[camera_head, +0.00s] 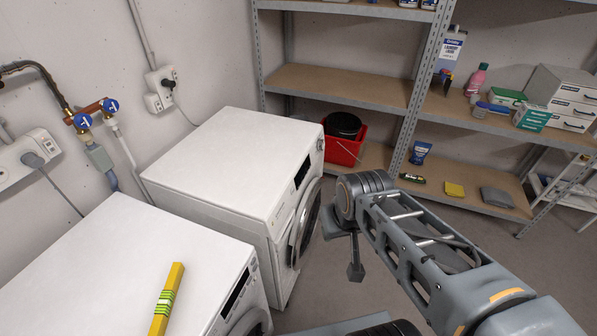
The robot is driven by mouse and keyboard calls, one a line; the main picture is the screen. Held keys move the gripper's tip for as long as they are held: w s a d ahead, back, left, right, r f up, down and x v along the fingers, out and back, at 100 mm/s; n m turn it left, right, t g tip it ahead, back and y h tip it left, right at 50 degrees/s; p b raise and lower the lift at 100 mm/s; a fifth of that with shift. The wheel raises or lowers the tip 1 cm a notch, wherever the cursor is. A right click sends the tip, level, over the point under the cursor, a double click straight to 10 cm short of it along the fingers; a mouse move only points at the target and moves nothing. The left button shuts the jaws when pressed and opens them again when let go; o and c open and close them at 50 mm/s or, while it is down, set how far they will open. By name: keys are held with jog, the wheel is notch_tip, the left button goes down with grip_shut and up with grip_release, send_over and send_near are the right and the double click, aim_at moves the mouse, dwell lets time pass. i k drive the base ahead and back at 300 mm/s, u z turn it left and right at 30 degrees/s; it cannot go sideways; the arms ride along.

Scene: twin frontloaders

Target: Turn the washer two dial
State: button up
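Two white front-loading machines stand side by side along the left wall, a far one (235,165) and a near one (120,262). No label shows which is washer two. The far machine's front has a small round dial (321,144) near its far top corner, a dark display (301,172) and a round door (305,222). The near machine's front shows a dark display (236,292); its door is mostly cut off below. My gripper (346,248) hangs in front of the far machine, right of its door and apart from the dial. Its finger opening is unclear.
Metal shelving (340,85) with wooden boards stands behind, holding a red bin (345,145), bottles and boxes. Taps (95,113) and sockets are on the left wall. Grey floor is open around my arm.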

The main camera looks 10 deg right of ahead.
aim_at(321, 144)
jog(key=k, duration=0.4)
jog(key=z, duration=1.1)
jog(key=i, duration=0.9)
jog(key=u, duration=0.65)
jog(key=i, duration=0.55)
jog(key=u, duration=0.55)
